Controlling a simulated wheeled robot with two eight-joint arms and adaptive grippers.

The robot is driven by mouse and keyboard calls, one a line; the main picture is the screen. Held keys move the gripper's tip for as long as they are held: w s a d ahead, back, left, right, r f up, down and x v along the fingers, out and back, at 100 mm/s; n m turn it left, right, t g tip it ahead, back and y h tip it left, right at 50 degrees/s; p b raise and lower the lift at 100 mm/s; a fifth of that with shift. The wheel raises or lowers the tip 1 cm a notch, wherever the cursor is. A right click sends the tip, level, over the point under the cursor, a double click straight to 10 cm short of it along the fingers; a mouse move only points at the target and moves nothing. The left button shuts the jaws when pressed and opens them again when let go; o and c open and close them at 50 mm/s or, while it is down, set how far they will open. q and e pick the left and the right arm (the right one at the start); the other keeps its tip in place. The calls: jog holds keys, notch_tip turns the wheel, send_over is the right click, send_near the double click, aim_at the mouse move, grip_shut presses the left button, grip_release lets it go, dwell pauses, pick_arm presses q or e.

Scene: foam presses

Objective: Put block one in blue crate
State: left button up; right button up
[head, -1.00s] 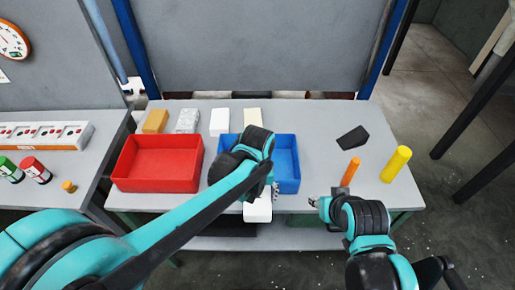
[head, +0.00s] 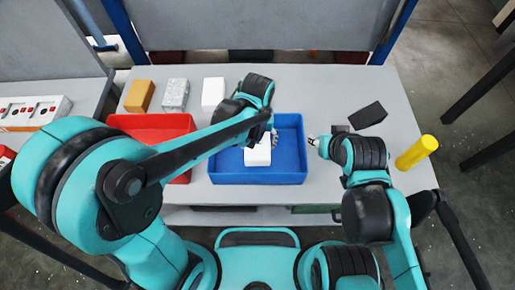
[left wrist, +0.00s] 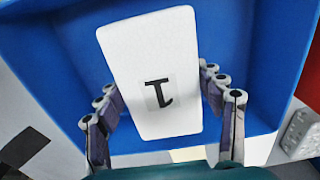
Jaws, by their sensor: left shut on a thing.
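Block one (left wrist: 152,60) is white, with a black number 1 on its face in the left wrist view. My left gripper (left wrist: 160,84) has its fingers on either side of the block and is shut on it. In the head view, block one (head: 257,154) hangs below my left gripper (head: 262,137), within the outline of the blue crate (head: 230,177). I cannot tell whether it touches the crate floor. My right gripper (head: 315,143) is just right of the blue crate; its opening is unclear.
A red crate (head: 130,124) stands left of the blue one, partly behind my left arm. An orange block (head: 139,96), a speckled grey block (head: 174,94) and a white block (head: 213,93) stand behind. A black wedge (head: 367,115) and yellow cylinder (head: 416,152) are at right.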

pick_arm(q)
jog(key=shift+w+f+b, duration=0.1)
jog(key=shift+f+b, duration=0.5)
jog(key=shift+f, duration=1.8)
jog(key=shift+f, duration=0.15)
jog(key=o, duration=1)
jog(key=shift+o, duration=0.2)
